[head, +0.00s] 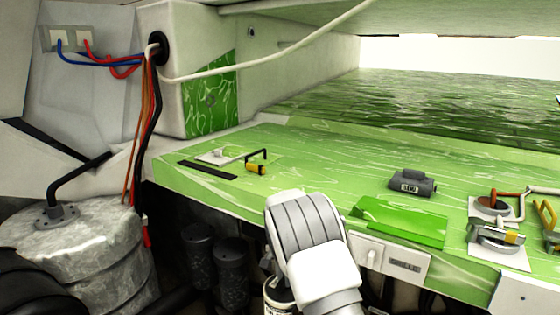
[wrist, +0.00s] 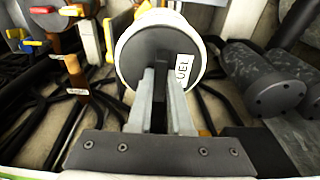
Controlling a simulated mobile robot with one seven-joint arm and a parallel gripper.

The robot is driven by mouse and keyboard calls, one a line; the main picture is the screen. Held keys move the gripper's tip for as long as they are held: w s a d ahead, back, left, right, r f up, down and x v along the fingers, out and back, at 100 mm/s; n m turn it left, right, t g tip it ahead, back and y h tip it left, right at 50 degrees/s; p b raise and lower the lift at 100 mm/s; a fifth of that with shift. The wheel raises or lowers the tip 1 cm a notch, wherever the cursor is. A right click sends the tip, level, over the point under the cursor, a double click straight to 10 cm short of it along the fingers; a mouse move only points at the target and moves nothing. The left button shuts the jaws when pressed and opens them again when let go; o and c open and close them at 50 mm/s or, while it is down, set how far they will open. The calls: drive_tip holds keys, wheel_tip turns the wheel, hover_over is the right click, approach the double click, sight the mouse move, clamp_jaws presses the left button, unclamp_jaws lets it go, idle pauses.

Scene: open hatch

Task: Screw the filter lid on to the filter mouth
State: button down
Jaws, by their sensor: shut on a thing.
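In the wrist view my gripper (wrist: 163,88) is shut on the dark raised grip of the filter lid (wrist: 139,55). The lid is a round dark disc with a white label reading "UEL", part of the word hidden by a finger. A white rim (wrist: 118,48) surrounds the disc, and a white body shows behind it. I cannot tell how the lid sits on the filter mouth, which is hidden. In the head view my arm covers most of the spot. A white cylinder with dark lettering (head: 277,296) shows just below and left of my wrist.
Two black cylinders (head: 231,262) stand left of my arm in the head view; they show at right in the wrist view (wrist: 262,82). The green deck edge (head: 215,200) runs close behind my arm.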

drive_tip(key=shift+s+f, duration=0.25)
drive_tip(key=shift+f, duration=0.35)
idle(0.3)
drive_tip(key=m, duration=0.6)
drive_tip(key=shift+g+h+p, duration=0.3)
drive_tip(key=c, duration=0.8)
unclamp_jaws()
drive_tip(key=shift+w, duration=0.1)
drive_tip(key=shift+o, duration=0.2)
drive_tip(key=shift+w+a+r+p, duration=0.15)
drive_tip(key=shift+r+p, duration=1.15)
drive_tip(key=shift+r, duration=1.1)
drive_tip(key=shift+s+a+r+p, duration=0.1)
drive_tip(key=shift+r+p, duration=1.15)
drive_tip(key=shift+r, duration=1.15)
